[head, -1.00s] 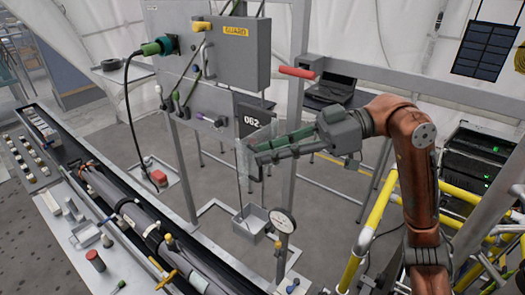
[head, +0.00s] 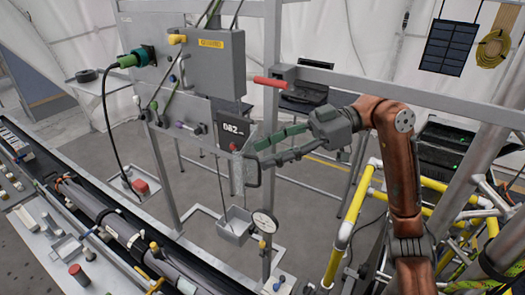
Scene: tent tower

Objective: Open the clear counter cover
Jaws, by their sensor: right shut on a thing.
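The counter (head: 231,125), a dark box with white digits, hangs below the grey cabinet on the metal frame. Its clear cover (head: 240,172) is a faint see-through panel below and to the right of the digits, swung away from the counter's face. The digits show uncovered. My right gripper (head: 254,158) comes in from the right and is shut on the cover's edge; the exact contact is hard to see through the clear material. My left gripper is not in view.
A red handle (head: 270,82) sticks out from the post above my right gripper. A round dial gauge (head: 264,222) and a small grey open box (head: 235,225) are below. Yellow rails (head: 348,225) stand at the right. A long dark conveyor-like channel with pipes runs along the lower left.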

